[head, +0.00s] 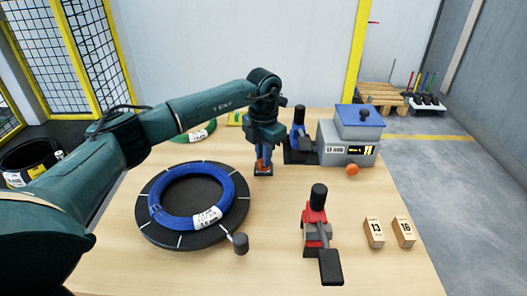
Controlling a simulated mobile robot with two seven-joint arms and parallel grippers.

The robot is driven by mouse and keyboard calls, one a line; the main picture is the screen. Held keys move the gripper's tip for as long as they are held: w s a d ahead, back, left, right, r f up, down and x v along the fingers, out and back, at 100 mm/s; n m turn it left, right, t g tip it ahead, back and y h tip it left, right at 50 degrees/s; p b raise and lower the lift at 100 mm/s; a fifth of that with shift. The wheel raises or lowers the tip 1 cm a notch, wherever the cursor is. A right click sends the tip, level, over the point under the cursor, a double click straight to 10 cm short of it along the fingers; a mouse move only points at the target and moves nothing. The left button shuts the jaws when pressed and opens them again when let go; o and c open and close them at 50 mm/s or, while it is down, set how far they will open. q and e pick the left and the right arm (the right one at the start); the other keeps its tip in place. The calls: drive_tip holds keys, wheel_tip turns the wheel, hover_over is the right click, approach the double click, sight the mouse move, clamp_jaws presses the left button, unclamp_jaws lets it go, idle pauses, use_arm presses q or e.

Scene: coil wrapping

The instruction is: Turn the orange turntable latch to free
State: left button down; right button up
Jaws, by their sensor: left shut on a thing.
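The black turntable (158,229) with white marks lies on the wooden table and carries a blue coil (160,213) with a white label. A small grey knob stands at the turntable's front right edge (241,243). My left gripper (263,168) points down just right of the turntable's back right edge. It is shut on a small orange part, which looks like the turntable latch (262,164). The fingers hide most of the latch, so I cannot tell which way it is turned. My right gripper is out of view.
A red clamp-like device (314,223) stands front right, beside wooden blocks marked 13 (374,233) and 16 (403,232). Behind are a blue device (299,140) and a grey machine (342,152) with an orange knob (352,170). A green coil (199,134) lies behind my left arm.

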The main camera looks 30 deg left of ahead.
use_arm(q)
drive_tip(key=n+p, duration=0.2)
drive_tip(key=n, duration=0.5)
drive_tip(key=shift+r, duration=0.15)
drive_tip(key=shift+n, duration=1)
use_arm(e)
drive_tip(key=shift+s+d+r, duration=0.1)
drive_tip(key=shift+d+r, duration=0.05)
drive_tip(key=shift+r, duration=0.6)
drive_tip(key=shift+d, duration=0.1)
use_arm(q)
drive_tip(key=c, duration=1.4)
unclamp_jaws()
drive_tip(key=shift+c, duration=0.2)
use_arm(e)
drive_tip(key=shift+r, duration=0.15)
use_arm(q)
wheel_tip(320, 180, up, 13)
drive_tip(key=shift+b, duration=0.35)
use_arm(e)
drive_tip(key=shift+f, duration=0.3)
